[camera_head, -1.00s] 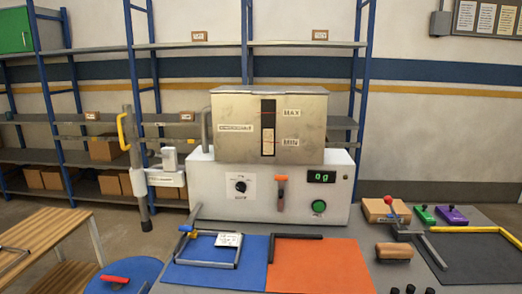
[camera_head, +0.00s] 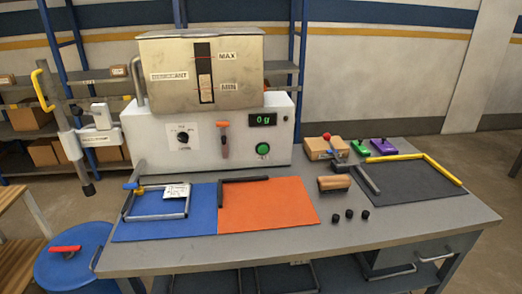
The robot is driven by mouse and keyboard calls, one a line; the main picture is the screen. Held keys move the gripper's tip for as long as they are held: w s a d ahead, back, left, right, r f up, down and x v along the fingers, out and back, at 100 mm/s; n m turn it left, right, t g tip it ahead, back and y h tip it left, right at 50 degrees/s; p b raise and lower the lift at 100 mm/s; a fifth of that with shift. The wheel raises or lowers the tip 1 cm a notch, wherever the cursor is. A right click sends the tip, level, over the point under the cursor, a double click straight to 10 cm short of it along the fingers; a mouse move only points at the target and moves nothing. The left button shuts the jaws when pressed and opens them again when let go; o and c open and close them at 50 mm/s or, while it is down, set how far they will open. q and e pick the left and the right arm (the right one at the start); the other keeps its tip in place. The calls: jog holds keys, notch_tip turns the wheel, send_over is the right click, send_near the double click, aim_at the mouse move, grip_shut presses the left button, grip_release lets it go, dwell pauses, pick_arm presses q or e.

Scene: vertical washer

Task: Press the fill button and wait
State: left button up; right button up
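The round green button (camera_head: 263,149) sits on the right of the white machine front (camera_head: 275,160), below a small display (camera_head: 263,120) that reads "0 g" in green. A steel hopper (camera_head: 170,95) labelled DESICCANT tops the machine, with a dark level window (camera_head: 204,60) between MAX and MIN marks. A black dial (camera_head: 183,136) and an orange-topped lever (camera_head: 223,140) are left of the button. No label reading "fill" is legible. Neither of my grippers is in view.
A grey table (camera_head: 300,235) holds a blue mat (camera_head: 140,230) with a metal frame, an orange mat (camera_head: 275,205), a dark mat (camera_head: 425,185), a wooden-handled tool (camera_head: 334,183) and several black knobs. A blue drum (camera_head: 65,270) stands at left.

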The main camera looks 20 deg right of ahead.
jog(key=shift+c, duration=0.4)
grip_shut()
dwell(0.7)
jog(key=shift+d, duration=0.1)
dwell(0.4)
